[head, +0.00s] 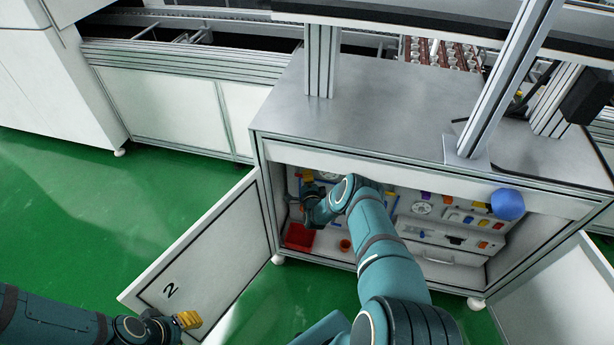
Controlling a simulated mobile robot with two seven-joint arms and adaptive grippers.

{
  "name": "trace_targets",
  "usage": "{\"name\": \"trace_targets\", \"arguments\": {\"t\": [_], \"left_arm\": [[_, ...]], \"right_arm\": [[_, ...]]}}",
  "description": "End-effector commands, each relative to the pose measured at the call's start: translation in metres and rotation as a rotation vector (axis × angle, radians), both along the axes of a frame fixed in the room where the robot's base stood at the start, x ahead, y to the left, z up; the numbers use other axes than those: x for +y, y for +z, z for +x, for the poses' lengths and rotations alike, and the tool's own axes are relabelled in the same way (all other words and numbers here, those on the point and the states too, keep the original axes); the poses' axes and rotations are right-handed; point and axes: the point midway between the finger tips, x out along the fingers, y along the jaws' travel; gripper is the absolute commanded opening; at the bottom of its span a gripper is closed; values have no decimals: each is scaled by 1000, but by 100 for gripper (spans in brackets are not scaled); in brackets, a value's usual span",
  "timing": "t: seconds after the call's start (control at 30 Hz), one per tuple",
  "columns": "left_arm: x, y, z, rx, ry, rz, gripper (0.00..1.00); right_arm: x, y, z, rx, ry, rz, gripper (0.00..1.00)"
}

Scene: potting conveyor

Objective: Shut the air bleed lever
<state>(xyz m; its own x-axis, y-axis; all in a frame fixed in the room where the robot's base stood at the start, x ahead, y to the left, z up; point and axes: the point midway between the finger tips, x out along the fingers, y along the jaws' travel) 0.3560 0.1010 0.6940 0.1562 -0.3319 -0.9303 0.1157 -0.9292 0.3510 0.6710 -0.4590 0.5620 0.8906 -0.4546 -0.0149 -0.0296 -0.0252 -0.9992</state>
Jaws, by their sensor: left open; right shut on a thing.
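My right arm reaches into the open cabinet (275,153) under the grey worktop. My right gripper (308,208) is at the left part of the cabinet's inside, in front of the back panel (402,188). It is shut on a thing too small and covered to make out. The air bleed lever cannot be told apart from the small coloured fittings (307,178) there. My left gripper (166,324) is open, low at the left outside the cabinet, in front of the open door marked 2 (215,252). A yellow piece (188,319) shows at its tip.
A red bin (299,236) lies on the cabinet floor at the left, with a small orange-red cup (345,244) to its right. Another open door (560,290) stands at the right. The green floor (90,215) is clear at the left.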

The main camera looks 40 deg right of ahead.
Motion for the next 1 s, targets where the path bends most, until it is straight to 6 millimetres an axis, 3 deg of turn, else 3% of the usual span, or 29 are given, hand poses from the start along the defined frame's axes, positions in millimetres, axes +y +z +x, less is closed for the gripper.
{"name": "trace_targets", "arguments": {"t": [0.63, 0.67, 0.73, 1.0], "left_arm": [[0, 0, 0, 0, 0, 0, 45], [0, 0, 0, 0, 0, 0, 45], [0, 0, 0, 0, 0, 0, 45], [0, 0, 0, 0, 0, 0, 45]], "right_arm": [[0, -1, 1, -44, 1, 35, 0], [1, -1, 2, -44, 1, 35, 19], [1, -1, 1, -44, 1, 35, 43], [0, -2, 1, -42, 0, 35, 45]]}}
